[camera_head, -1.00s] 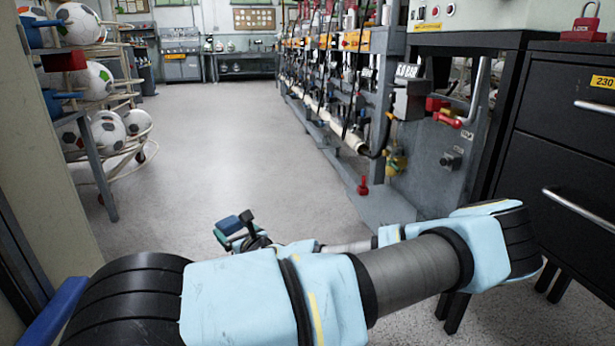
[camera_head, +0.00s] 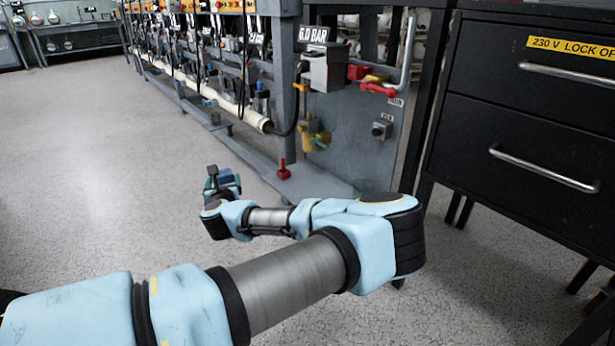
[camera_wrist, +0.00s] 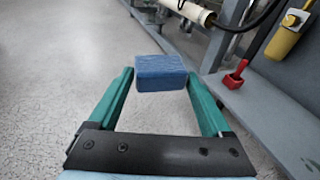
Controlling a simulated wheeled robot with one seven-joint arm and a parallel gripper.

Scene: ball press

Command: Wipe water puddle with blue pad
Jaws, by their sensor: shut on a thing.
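The blue pad (camera_wrist: 160,72) is a small block held between the two green fingers of my gripper (camera_wrist: 160,78) in the wrist view. My gripper is shut on it, and the pad is above the grey speckled floor. In the head view my arm reaches forward, with my gripper (camera_head: 222,185) and the pad (camera_head: 229,179) small at its far end, left of the machine's base. I cannot make out a water puddle in either view; the arm hides part of the floor.
The machine's grey base plate (camera_head: 318,186) lies right of my gripper, with a red handle (camera_head: 284,170) standing on it. A white pipe (camera_head: 258,121) runs low along the machine row. A black drawer cabinet (camera_head: 520,130) stands at the right. The floor (camera_head: 90,150) at the left is open.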

